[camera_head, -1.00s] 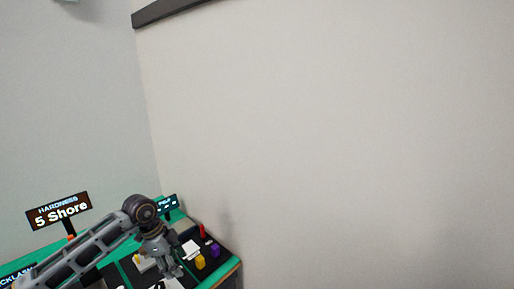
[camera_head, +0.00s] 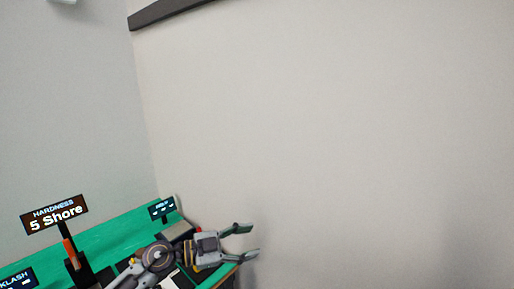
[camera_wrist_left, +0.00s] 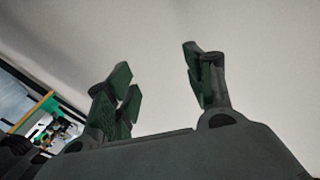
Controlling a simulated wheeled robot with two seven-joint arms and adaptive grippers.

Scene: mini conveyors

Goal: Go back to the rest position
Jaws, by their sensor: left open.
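My left gripper (camera_head: 248,242) is open and empty in the head view, at the lower middle. Its two fingers point right, past the right end of the green bench, toward the bare wall. In the left wrist view the open fingers (camera_wrist_left: 160,90) stand apart with only the pale wall between and behind them. My left arm hides much of the bench's right end. My right gripper is in neither view.
The green bench (camera_head: 112,234) lies at the lower left. It bears a sign reading 5 Shore (camera_head: 54,215), a small dark display (camera_head: 161,208) and another display (camera_head: 18,279) at the corner. A plain wall (camera_head: 350,140) fills the right.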

